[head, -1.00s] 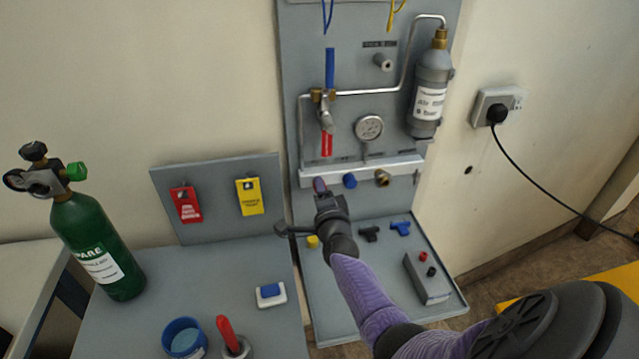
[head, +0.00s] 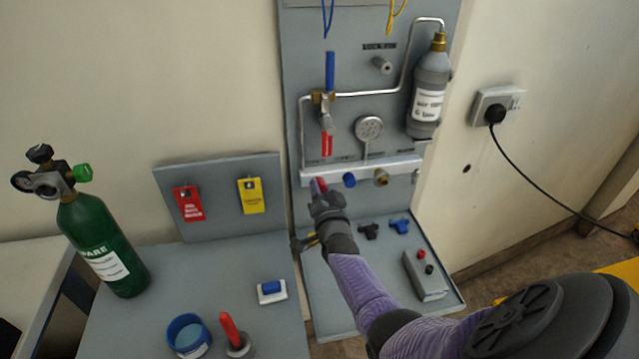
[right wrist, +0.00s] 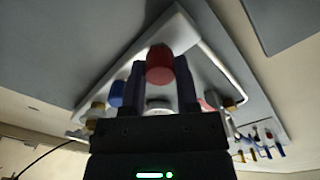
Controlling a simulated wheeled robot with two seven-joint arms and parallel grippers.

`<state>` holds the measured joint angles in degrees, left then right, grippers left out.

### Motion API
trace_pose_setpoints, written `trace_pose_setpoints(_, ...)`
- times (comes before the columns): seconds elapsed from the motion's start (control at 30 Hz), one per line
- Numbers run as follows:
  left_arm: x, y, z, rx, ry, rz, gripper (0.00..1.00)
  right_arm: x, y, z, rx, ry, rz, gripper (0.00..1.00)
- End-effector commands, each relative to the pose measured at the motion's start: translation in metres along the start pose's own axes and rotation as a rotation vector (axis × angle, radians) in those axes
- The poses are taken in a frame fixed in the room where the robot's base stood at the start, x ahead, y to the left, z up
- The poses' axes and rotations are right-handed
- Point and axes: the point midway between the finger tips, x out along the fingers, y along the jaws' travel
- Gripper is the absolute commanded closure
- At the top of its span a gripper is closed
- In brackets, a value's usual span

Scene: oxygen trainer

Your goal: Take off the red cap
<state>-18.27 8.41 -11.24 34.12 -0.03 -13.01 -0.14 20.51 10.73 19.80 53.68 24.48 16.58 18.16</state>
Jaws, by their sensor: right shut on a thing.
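The red cap (head: 321,184) is at the left end of the white manifold bar (head: 400,172) on the upright panel. In the right wrist view the red cap (right wrist: 160,64) shows between the two dark fingers. My right gripper (head: 315,190) is shut on it; its fingertips also show in the right wrist view (right wrist: 160,78). I cannot tell whether the cap is still seated on its port, as the gripper hides that spot. My left gripper is not in view.
A blue cap (head: 349,180) and a brass fitting (head: 381,177) sit just right on the bar. A gauge (head: 369,128) is above. The tray (head: 325,300) below holds a grey box (head: 427,277) and small fittings. A green cylinder (head: 100,245) stands left.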

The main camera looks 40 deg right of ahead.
Motion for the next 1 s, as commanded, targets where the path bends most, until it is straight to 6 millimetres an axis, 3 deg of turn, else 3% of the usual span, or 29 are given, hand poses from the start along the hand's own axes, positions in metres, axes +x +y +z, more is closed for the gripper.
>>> trace_pose_setpoints(0.03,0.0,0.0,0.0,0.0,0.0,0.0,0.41,0.0,0.001,0.001,0.001,-0.002,0.001,0.55)
trace_pose_setpoints(0.17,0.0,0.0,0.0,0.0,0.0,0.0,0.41,0.0,0.0,0.001,0.002,-0.002,0.001,0.28)
trace_pose_setpoints(0.2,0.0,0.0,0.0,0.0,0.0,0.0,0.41,0.0,0.0,0.001,0.002,-0.001,0.001,0.26)
trace_pose_setpoints(0.47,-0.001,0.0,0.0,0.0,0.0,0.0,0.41,-0.001,0.0,0.0,0.003,-0.001,0.0,0.26)
trace_pose_setpoints(0.7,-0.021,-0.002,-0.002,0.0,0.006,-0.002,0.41,-0.022,-0.002,-0.003,0.005,-0.001,0.0,0.26)
trace_pose_setpoints(0.87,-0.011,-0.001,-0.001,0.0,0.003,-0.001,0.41,-0.024,0.001,0.002,0.279,-0.001,-0.001,0.26)
trace_pose_setpoints(1.0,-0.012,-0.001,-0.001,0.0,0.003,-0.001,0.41,-0.024,0.0,0.0,0.308,-0.001,0.0,0.26)
